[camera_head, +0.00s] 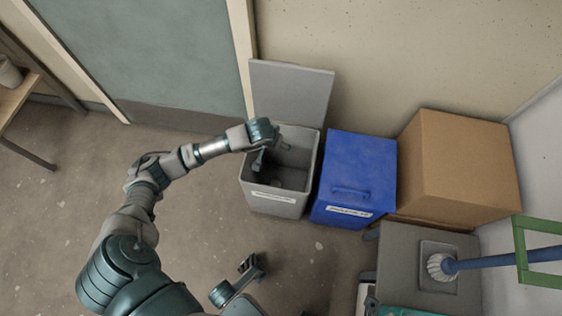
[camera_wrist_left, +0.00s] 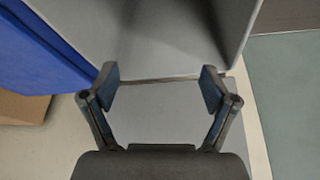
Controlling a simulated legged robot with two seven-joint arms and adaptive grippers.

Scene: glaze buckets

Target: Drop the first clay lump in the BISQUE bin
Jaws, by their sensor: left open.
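A grey bin (camera_head: 278,205) with its lid (camera_head: 290,92) raised against the wall stands left of a blue bin (camera_head: 355,170) whose lid is shut. Both carry white labels too small to read, so I cannot tell which is BISQUE. My left gripper (camera_head: 259,160) hangs over the grey bin's opening. In the left wrist view, my left gripper (camera_wrist_left: 160,87) is open with nothing between its fingers, and the grey bin (camera_wrist_left: 165,35) lies beyond. No clay lump can be made out; the bin's inside is dark. My right gripper (camera_head: 251,268) is low over the floor, its jaws unclear.
A cardboard box (camera_head: 465,170) stands right of the blue bin. In front of it is a grey box-like unit (camera_head: 400,250) with a white brush-like head on a blue handle (camera_head: 505,258). A wooden table (camera_head: 20,95) is at far left. The floor left of the grey bin is clear.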

